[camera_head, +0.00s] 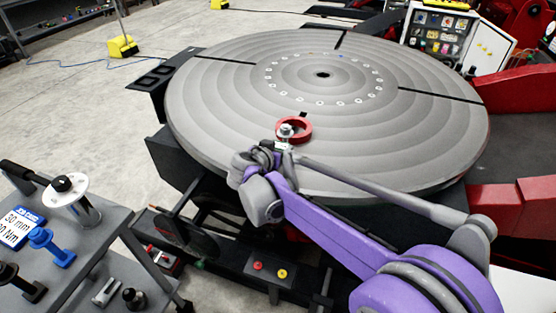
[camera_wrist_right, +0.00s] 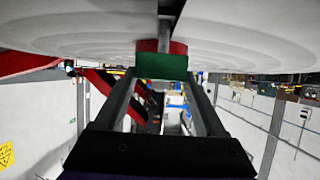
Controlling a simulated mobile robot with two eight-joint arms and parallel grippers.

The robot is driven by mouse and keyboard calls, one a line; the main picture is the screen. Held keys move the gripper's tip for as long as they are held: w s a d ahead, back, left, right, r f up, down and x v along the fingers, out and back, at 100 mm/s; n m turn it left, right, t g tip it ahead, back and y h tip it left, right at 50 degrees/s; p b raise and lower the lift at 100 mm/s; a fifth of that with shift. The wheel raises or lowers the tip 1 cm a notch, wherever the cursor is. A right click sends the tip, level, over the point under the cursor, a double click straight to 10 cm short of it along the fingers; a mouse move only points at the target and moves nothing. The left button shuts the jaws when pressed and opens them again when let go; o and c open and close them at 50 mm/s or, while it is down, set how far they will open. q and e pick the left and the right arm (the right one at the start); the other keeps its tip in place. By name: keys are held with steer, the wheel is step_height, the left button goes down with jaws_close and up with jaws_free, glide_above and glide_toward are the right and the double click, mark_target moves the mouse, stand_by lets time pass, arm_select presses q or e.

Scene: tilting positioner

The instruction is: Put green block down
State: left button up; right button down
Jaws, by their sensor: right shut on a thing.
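My right gripper (camera_head: 283,147) is at the near edge of the big round grey positioner table (camera_head: 230,110). In the right wrist view its two fingers (camera_wrist_right: 162,72) are shut on a green block (camera_wrist_right: 161,66). The table's ringed face (camera_wrist_right: 250,38) fills the top of that view, close to the block; I cannot tell whether they touch. The block does not show in the head view, where my gripper and wrist hide that spot. My left gripper is in neither view.
A red ring (camera_head: 307,130) lies on the table just beyond my right gripper, with a small silver part (camera_head: 286,130) at its left side. Dark slots cut the table. A tool bench (camera_head: 100,245) stands at the lower left. Most of the table top is clear.

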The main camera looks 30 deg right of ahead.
steer(key=shift+f, duration=2.2)
steer(key=shift+f+b, duration=0.1)
steer(key=shift+b, duration=0.25)
jaws_free()
steer(key=shift+a+r, duration=0.1)
steer(key=shift+r, duration=0.1)
steer(key=p+v, duration=0.1)
steer(key=v, duration=1.1)
steer(key=s+a+f+n+g+y, duration=0.1)
steer(key=s+a+f+n+y, duration=0.1)
steer(key=s, duration=0.6)
steer(key=s+a+f+n+g+y, duration=0.1)
steer(key=s+a+f+n+y, duration=0.1)
steer(key=s+f+n+y, duration=0.2)
steer(key=s+a+f+n+g+y, duration=0.1)
steer(key=s+a+f+n+y, duration=0.1)
steer(key=s+f, duration=0.6)
steer(key=s+n+y, duration=0.1)
steer(key=s+n, duration=0.1)
steer(key=s, duration=0.1)
steer(key=shift+s+a+y, duration=0.25)
steer(key=shift+s+y, duration=0.05)
steer(key=shift+y, duration=0.1)
